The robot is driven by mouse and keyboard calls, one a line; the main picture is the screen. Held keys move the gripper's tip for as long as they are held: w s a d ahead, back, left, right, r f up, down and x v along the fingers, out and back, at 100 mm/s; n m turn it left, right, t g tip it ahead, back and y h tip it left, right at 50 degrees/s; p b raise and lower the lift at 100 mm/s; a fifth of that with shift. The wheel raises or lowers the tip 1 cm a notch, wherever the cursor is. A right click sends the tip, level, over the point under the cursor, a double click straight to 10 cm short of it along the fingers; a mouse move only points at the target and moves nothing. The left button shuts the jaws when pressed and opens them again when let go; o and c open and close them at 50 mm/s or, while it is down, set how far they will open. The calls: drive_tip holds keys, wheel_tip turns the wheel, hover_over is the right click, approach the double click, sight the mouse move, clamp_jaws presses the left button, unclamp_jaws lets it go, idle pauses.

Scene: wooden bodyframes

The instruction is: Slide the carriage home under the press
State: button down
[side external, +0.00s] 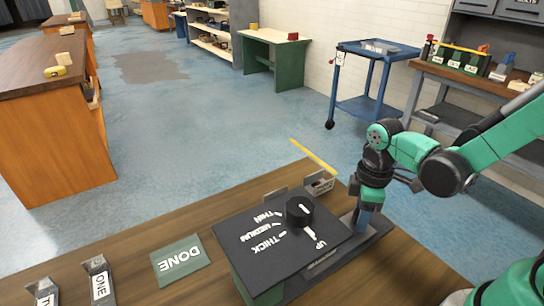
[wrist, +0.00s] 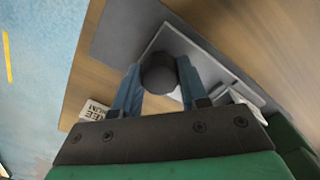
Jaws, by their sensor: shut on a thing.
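The press (side external: 262,235) is a green box with a dark sloped top, set on the wooden bench. Its black dial (side external: 299,211) is ringed by the words THIN, MEDIUM, THICK and UP. My gripper (side external: 366,214) reaches down beside the press, at its right, over a low grey base. In the wrist view my gripper (wrist: 157,84) has its two blue fingers on either side of a dark round knob (wrist: 158,72) and is shut on it. The knob stands on the light grey carriage plate (wrist: 148,48). In the side view the fingertips and knob are hidden.
A green DONE mat (side external: 181,259) lies left of the press on the bench (side external: 130,245). Labelled holders (side external: 100,281) stand at the left front. A blue cart (side external: 366,75) stands well beyond, on the floor.

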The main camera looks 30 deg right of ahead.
idle(0.8)
drive_tip(key=shift+a, duration=2.4)
drive_tip(key=shift+c, duration=2.3)
unclamp_jaws()
drive_tip(key=shift+r, duration=2.85)
